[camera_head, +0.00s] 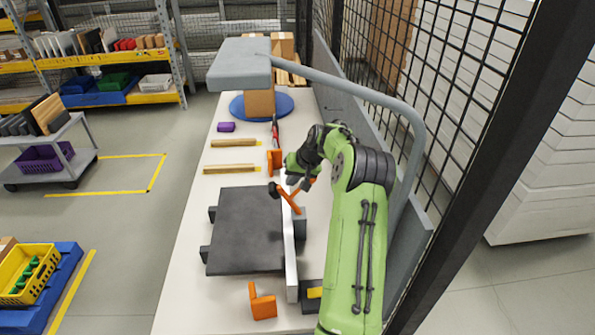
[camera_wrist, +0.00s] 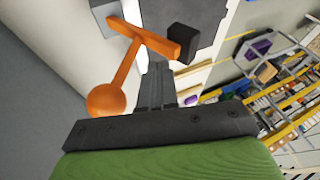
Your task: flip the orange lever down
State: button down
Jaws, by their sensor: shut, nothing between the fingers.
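The orange lever (camera_head: 288,200) is at the back right of a dark flat panel, beside a white upright strip. It has a black-tipped bar and a handle angled off to the right, its tip close by my gripper. In the wrist view the lever (camera_wrist: 124,68) shows a round ball end at lower left, a crossbar above and a black block (camera_wrist: 184,42) at the bar's end. My gripper (camera_head: 290,180) is just behind the lever, partly hidden by my arm. In the wrist view its fingers (camera_wrist: 155,82) are together and empty, right of the handle; contact cannot be told.
The dark panel (camera_head: 245,232) lies on the white table (camera_head: 190,250). Another orange piece (camera_head: 262,302) stands in front, and an orange block (camera_head: 274,160) behind. A grey overhead arm (camera_head: 350,92) and a mesh fence (camera_head: 465,90) border the right side.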

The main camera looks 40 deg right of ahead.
aim_at(281, 187)
jog(key=shift+x, duration=1.3)
jog(key=shift+w+a+f+g+h+b, duration=0.25)
jog(key=shift+w+a+g+h, duration=0.1)
jog(key=shift+a, duration=0.15)
jog(key=shift+w+a+f+g+h+b, duration=0.15)
jog(key=shift+w+a+g+h+b, duration=0.1)
jog(key=shift+w+a, duration=0.15)
jog(key=w+a+f+g+h+b, duration=0.1)
jog(key=a+f+g+h, duration=0.1)
jog(key=w+a+f+n+g+h+b, duration=0.1)
jog(key=w+a+f+h, duration=0.1)
jog(key=f, duration=0.1)
jog(key=w+a+f+g+h+b, duration=0.1)
jog(key=w+a+f+g+h, duration=0.1)
jog(key=f+h, duration=0.1)
jog(key=shift+w+a+f+n+g, duration=0.15)
jog(key=shift+f+n+g, duration=0.15)
jog(key=shift+n, duration=0.1)
jog(key=shift+w+a+f+g+h+b, duration=0.15)
jog(key=shift+f+g+h+b, duration=0.1)
jog(key=shift+f+h+b, duration=0.25)
jog(key=shift+w+a+f+g+h+b, duration=0.1)
jog(key=shift+f+g+h+b, duration=0.2)
jog(key=shift+b, duration=0.4)
jog(key=shift+s+f, duration=0.1)
